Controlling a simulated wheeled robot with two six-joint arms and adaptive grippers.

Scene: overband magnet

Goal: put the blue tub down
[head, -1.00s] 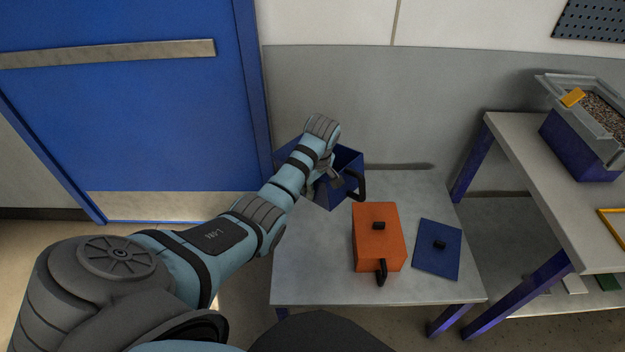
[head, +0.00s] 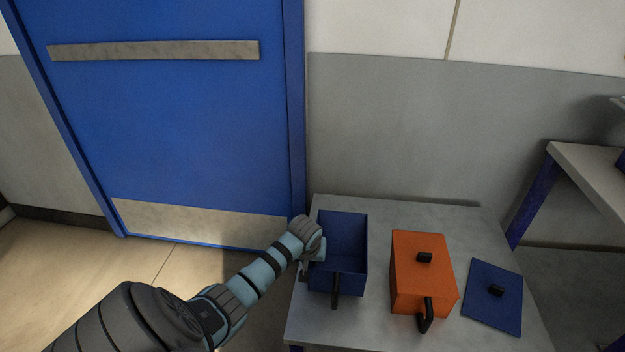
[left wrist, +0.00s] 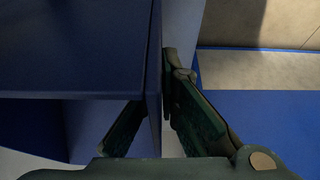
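The blue tub (head: 351,239) is an open box with a dark handle on its front side, upright at the left end of the grey table (head: 385,214). It looks level; whether its base touches the tabletop is hard to tell. My left gripper (head: 316,259) is at the tub's left wall. In the left wrist view, the fingers of the left gripper (left wrist: 157,108) lie on either side of the blue tub's wall (left wrist: 154,60) and close in on it; one fingertip is partly hidden behind it. My right gripper is not in view.
An orange box (head: 408,276) with a black knob and handle stands right of the tub. A flat blue lid (head: 486,302) with a knob lies further right. A blue door (head: 190,130) is at the left, and a higher bench (head: 590,175) at the right.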

